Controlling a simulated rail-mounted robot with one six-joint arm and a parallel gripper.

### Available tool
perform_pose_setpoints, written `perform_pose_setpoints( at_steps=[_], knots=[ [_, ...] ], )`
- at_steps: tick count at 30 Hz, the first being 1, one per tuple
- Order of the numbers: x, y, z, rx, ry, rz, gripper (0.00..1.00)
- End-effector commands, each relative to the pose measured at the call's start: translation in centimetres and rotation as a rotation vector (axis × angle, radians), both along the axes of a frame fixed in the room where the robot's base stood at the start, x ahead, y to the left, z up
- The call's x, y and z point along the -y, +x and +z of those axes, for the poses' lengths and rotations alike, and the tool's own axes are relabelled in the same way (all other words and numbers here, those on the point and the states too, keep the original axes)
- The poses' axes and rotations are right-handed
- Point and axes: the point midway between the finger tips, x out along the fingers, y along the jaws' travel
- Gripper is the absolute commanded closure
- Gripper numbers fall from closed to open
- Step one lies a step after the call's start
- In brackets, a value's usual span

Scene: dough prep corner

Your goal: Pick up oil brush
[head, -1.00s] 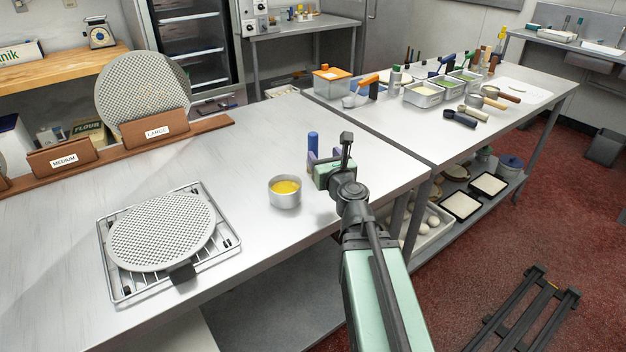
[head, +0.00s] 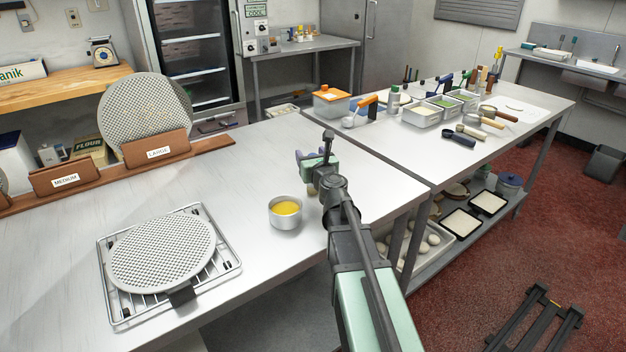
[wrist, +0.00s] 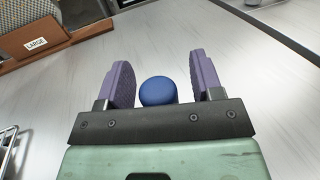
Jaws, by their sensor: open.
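In the wrist view, a blue rounded end (wrist: 158,91), which looks like the top of the oil brush's upright handle, sits between the two purple fingers. My gripper (wrist: 160,82) is open around it, with a gap on either side; the gap on the left is narrower. The rest of the brush is hidden below the palm. In the head view, my gripper (head: 309,160) is over the steel table, behind and right of a metal cup (head: 285,218) of yellow oil. My wrist hides the brush there.
A perforated disc (head: 162,252) lies on a wire rack (head: 120,312) at front left. A brown rack labelled LARGE (head: 157,148) holds another disc (head: 147,108). A second table with tubs (head: 421,116) and tools stands at right.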

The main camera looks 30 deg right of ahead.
Motion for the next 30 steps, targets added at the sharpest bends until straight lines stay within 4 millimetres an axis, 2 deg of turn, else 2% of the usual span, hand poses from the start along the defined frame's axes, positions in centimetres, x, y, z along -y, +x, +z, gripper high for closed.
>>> perform_pose_setpoints(
  at_steps=[3,12,14,23,26,30],
  knots=[
    [0.0,-0.1,0.0,0.0,0.0,0.0,0.41],
    [0.0,-0.1,0.0,0.0,0.0,0.0,0.87],
    [0.0,-0.1,0.0,0.0,0.0,0.0,0.94],
    [0.0,-0.1,0.3,0.0,0.0,0.0,0.94],
    [0.0,-0.1,1.1,0.0,0.0,0.0,0.94],
    [0.0,-0.1,3.2,0.0,0.0,0.0,0.94]
  ],
)
